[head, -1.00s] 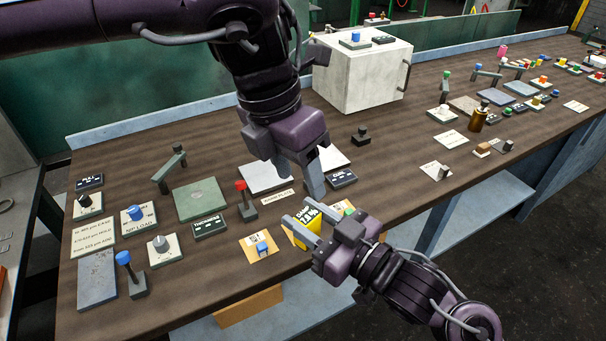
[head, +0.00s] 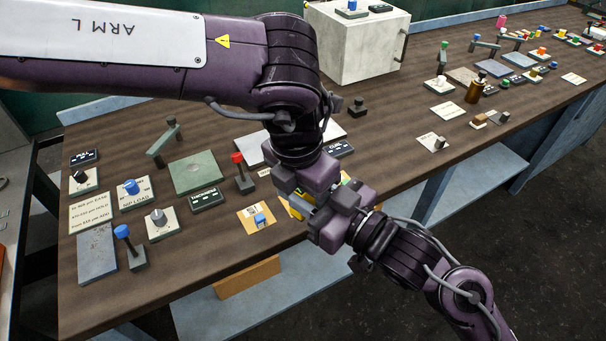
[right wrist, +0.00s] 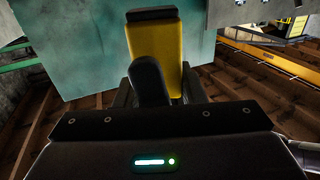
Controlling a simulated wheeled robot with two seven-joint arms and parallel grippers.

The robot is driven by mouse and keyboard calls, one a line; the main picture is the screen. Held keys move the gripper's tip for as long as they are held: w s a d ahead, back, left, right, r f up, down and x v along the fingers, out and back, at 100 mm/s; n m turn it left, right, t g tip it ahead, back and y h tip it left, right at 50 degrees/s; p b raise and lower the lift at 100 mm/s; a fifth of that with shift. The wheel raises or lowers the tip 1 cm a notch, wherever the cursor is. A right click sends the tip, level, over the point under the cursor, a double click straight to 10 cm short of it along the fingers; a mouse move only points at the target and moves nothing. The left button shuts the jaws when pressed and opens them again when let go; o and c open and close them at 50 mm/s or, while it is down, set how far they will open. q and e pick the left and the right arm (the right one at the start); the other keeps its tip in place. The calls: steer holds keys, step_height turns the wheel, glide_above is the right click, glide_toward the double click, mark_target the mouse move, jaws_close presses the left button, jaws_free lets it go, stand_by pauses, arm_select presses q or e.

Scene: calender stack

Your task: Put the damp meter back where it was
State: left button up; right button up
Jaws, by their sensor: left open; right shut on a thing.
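The yellow damp meter (head: 296,212) is mostly hidden behind my grippers in the head view, near the table's front edge. It shows more clearly in the right wrist view (right wrist: 172,45), yellow with a dark end. My right gripper (head: 306,206) is shut on it; one dark finger overlaps it in the wrist view. My left gripper (head: 303,200) is open, pointing down close above and beside the right one. The two overlap in the head view, so I cannot tell whether the left fingers touch the meter.
A tan card with a blue knob (head: 259,219) lies just left of the grippers. A red-topped lever (head: 240,172) and a dark label block (head: 207,198) stand farther left. A pale box (head: 360,45) stands behind.

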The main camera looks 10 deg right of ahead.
arm_select(q)
steer(key=shift+d+f, duration=0.1)
steer(key=shift+f, duration=0.25)
steer(key=shift+c, duration=0.3)
steer(key=c, duration=1)
jaws_close()
arm_select(e)
steer(key=o, duration=1.3)
